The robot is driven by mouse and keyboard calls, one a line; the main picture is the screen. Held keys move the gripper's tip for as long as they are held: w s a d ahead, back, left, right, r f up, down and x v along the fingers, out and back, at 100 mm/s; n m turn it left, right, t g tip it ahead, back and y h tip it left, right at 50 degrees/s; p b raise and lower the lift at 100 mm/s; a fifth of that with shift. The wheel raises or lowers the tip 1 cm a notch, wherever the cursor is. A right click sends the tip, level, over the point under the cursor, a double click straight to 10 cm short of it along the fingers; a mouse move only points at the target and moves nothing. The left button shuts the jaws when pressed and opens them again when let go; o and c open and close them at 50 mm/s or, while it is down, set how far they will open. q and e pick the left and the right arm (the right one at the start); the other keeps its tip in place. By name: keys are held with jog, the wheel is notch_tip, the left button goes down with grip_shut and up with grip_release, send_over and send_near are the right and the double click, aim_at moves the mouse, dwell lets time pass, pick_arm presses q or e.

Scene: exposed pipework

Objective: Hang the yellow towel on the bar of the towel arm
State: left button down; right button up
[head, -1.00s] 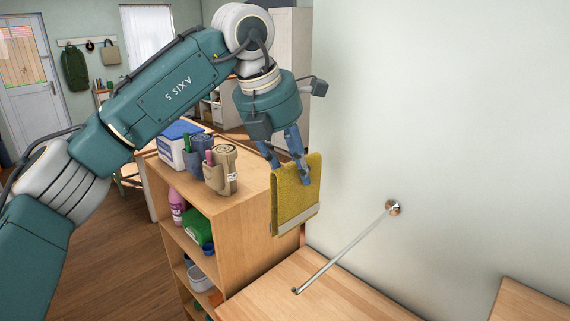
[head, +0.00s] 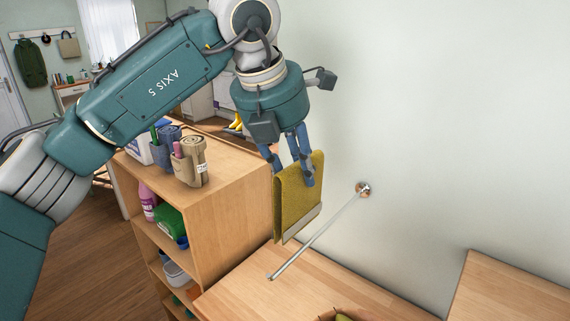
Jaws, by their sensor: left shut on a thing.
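The yellow towel (head: 297,207) hangs folded from my left gripper (head: 296,177), which is shut on its top edge. A pale band runs along the towel's lower end. The towel arm (head: 318,238) is a thin metal bar that sticks out from a round wall mount (head: 363,189) toward the lower left. In the head view the towel's lower right corner lies right beside the middle of the bar. I cannot tell whether they touch. My right gripper is not in view.
A wooden shelf unit (head: 228,216) stands left of the towel, with rolled tool pouches (head: 190,160) on top. A wooden counter (head: 240,290) lies below the bar. A higher wooden surface (head: 500,290) is at the lower right. The wall above the bar is clear.

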aim_at(303, 191)
pick_arm(q)
jog(key=f+b, duration=0.1)
jog(key=d+f+b, duration=0.1)
jog(key=s+f+b, duration=0.1)
jog(key=f, duration=0.1)
jog(key=shift+d, duration=0.25)
notch_tip(303, 191, down, 13)
jog(key=b, duration=1.2)
jog(key=shift+f, duration=0.2)
jog(key=c, duration=1.3)
grip_release()
